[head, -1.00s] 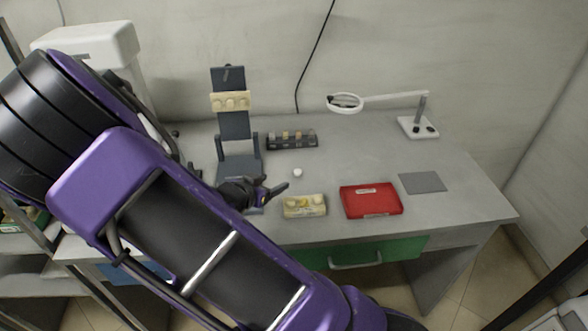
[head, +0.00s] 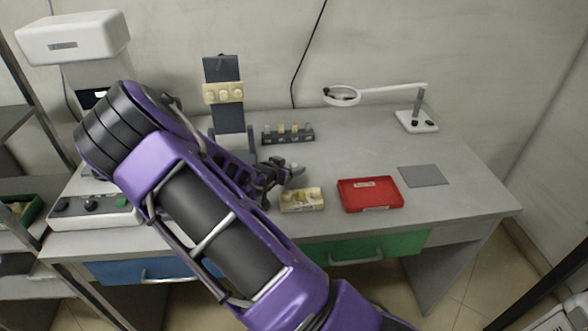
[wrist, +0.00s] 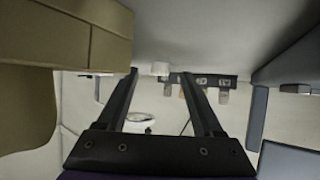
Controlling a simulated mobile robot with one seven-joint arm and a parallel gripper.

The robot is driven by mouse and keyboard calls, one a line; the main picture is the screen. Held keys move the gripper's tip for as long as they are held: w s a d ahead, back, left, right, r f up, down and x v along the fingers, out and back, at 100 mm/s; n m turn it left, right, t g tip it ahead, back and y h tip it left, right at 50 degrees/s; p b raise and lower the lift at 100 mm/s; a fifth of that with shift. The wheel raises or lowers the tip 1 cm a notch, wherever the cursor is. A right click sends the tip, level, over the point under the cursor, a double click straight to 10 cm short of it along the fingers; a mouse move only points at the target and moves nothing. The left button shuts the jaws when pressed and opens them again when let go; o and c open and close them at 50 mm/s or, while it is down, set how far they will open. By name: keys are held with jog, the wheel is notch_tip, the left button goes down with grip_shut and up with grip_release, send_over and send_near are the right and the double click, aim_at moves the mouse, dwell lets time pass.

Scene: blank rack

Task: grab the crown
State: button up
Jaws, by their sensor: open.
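The crown (wrist: 160,69) is a small whitish piece on the grey bench top. In the wrist view it shows between the tips of my two dark fingers, and I cannot tell how far beyond them it is. In the head view my gripper (head: 287,173) is low over the bench, right beside the crown (head: 295,168), which is partly hidden by it. My gripper is open and nothing is clasped in it.
A beige block (head: 302,200) and a red tray (head: 370,194) lie in front and to the right. A dark rack (head: 288,137) with several pieces stands behind. A dark stand (head: 226,115) is at left, a magnifier lamp (head: 418,120) at back right.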

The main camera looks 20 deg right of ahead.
jog(key=shift+w+d+f, duration=0.15)
jog(key=shift+d, duration=0.1)
grip_shut()
dwell(0.3)
